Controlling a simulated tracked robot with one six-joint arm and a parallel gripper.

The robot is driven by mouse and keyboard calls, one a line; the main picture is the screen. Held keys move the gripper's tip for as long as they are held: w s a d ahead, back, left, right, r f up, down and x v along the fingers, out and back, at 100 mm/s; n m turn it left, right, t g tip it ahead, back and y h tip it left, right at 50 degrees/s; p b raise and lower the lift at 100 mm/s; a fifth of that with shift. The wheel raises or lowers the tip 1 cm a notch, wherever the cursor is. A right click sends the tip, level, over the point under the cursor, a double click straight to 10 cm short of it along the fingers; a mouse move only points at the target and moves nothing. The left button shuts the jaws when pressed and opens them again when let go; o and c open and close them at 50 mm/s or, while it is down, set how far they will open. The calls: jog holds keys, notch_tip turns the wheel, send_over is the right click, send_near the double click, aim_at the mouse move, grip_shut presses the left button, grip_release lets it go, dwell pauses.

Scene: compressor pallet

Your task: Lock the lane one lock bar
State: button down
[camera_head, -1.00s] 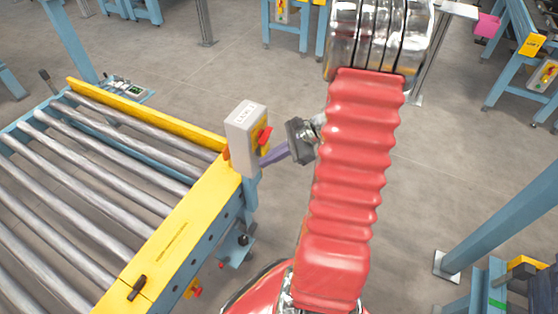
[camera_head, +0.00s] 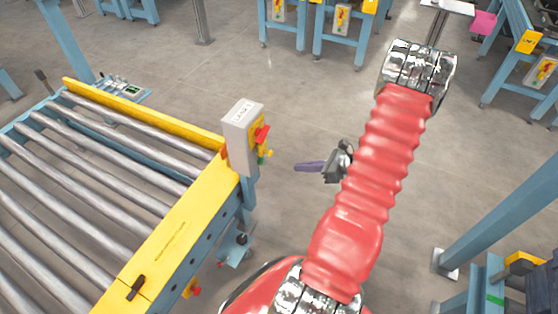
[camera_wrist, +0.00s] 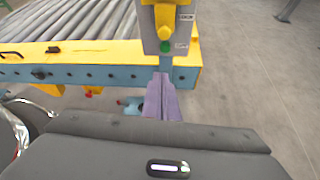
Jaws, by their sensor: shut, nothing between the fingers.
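A grey control box (camera_head: 240,135) with a white label, too small to read surely, stands at the corner of the roller conveyor. Its face has a red handle (camera_head: 262,135) and a yellow knob (camera_head: 270,153). I cannot tell which part is the lock bar.
The conveyor's yellow rail (camera_head: 185,225) carries a small black handle (camera_head: 136,288). A red knob (camera_head: 196,291) sits below the rail. A blue post (camera_head: 500,210) stands at right. The floor around my gripper is clear.

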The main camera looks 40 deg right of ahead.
jog(key=w+a, duration=0.3)
jog(key=w, duration=0.5)
jog(key=shift+w+a+f, duration=0.15)
jog(key=shift+w+f, duration=0.25)
dwell(0.4)
